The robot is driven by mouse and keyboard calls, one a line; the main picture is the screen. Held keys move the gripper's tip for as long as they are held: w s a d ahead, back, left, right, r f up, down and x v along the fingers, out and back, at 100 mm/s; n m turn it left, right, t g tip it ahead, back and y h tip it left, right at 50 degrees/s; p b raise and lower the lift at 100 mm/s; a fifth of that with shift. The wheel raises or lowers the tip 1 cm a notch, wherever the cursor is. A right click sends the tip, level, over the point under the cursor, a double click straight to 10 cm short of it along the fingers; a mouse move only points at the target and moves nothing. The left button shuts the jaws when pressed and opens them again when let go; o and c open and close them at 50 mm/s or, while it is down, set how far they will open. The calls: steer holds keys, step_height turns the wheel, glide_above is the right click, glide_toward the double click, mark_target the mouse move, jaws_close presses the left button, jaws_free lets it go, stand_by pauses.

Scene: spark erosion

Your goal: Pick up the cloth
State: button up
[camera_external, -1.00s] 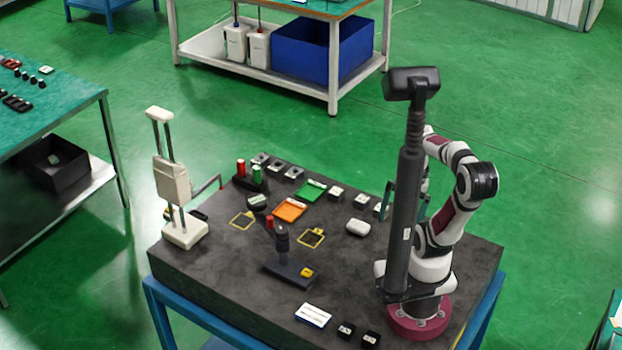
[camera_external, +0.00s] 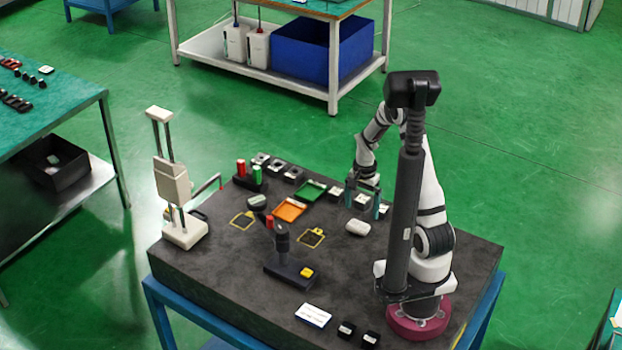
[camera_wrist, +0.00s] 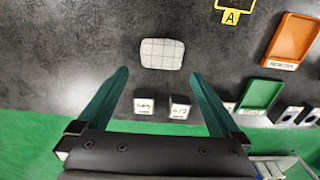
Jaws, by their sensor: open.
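The cloth (camera_external: 358,227) is a small white rounded pad with a grid pattern. It lies flat on the dark tabletop, and in the wrist view the cloth (camera_wrist: 162,54) shows just beyond the fingertips, between their lines. My gripper (camera_external: 364,205) is over the table's far right side, beside the cloth in the external view. In the wrist view my gripper (camera_wrist: 158,74) has its two teal fingers wide apart with nothing between the tips. It is not touching the cloth.
Small labelled blocks (camera_wrist: 144,106) sit near the table's edge below my fingers. A green tray (camera_external: 310,192) and an orange tray (camera_external: 289,210) lie to the left. A dark stand (camera_external: 288,270) and a tall white stand (camera_external: 182,232) rise from the table.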

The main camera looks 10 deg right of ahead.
mark_target(359, 224)
steer(key=f, duration=0.4)
steer(key=shift+s+a+f, duration=0.3)
steer(key=shift+a+f, duration=0.05)
steer(key=shift+a, duration=0.05)
steer(key=shift+f, duration=0.45)
steer(key=c, duration=1.1)
